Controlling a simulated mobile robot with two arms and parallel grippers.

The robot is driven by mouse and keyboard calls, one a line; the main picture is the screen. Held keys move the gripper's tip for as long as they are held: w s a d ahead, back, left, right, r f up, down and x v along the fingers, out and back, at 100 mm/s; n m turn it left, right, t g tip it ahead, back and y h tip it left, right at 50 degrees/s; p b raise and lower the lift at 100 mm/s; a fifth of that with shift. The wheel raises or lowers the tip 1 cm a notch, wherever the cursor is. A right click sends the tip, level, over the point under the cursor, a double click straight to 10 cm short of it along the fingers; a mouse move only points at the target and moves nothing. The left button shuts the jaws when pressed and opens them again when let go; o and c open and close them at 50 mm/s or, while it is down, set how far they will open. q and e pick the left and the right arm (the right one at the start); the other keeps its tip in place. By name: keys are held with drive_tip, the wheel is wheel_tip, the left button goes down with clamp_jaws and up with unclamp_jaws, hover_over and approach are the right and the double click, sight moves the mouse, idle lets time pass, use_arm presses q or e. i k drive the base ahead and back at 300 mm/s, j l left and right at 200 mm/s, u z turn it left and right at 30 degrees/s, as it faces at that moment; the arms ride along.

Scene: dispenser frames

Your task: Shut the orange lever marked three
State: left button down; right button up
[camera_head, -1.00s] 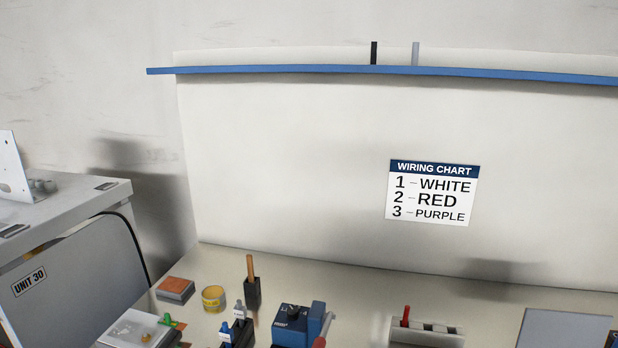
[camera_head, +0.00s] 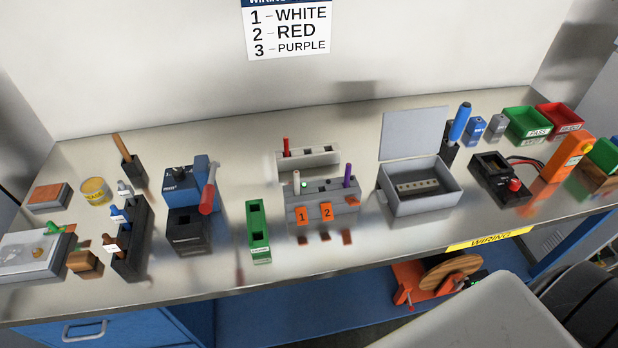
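A grey terminal block (camera_head: 322,198) stands mid-bench. On its front, orange levers marked 1 (camera_head: 302,216) and 2 (camera_head: 326,211) stand upright. I cannot make out an upright orange tab marked 3 to their right, where a thin orange edge shows near the block's right end; its position is unclear. A white wire (camera_head: 297,183) stands in the block's left slot and a purple wire (camera_head: 348,175) in its right slot. A small green light (camera_head: 304,185) shows by the white wire. Neither of my grippers is in view.
Behind the block is a pale rack (camera_head: 309,159) with a red wire (camera_head: 286,146). A green holder (camera_head: 258,232) stands left, an open grey box (camera_head: 425,190) right. The wiring chart (camera_head: 288,30) lists 1 white, 2 red, 3 purple. The bench front before the block is clear.

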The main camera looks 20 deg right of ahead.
sight(353, 201)
drive_tip(key=z, duration=1.15)
